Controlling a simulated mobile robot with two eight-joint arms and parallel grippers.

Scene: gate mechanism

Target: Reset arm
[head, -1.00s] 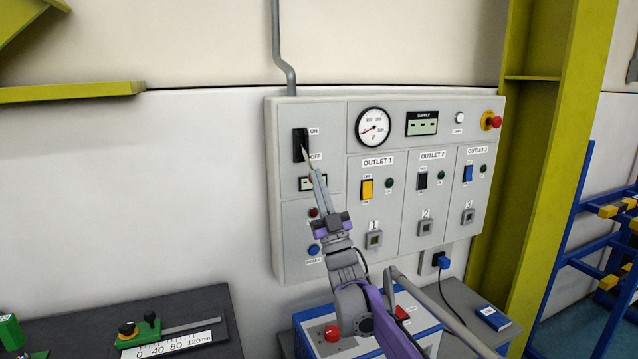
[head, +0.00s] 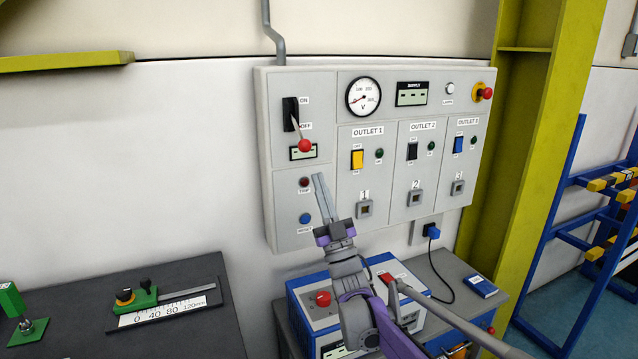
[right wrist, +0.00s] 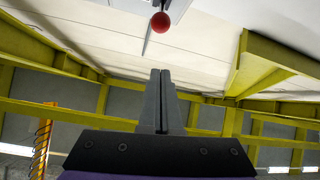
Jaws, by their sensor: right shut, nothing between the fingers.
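My right gripper (head: 321,192) is shut and empty in front of the grey wall panel (head: 300,238), between its left column and the Outlet 1 section. The panel's main lever has a red ball knob (head: 305,146) and tilts down to the right from its black slot (head: 290,114), toward the OFF label. The gripper's tips are below the knob and apart from it. In the right wrist view, the shut fingers (right wrist: 160,75) point up, and the red knob (right wrist: 161,22) shows beyond them. My left gripper is not in view.
The panel also has a dial (head: 363,97), a blue button (head: 306,219) and a red emergency button (head: 486,93). Below stands a blue and white box (head: 318,318). A dark bench (head: 80,300) with a green gauge is at the left. A yellow-green post (head: 525,130) stands right.

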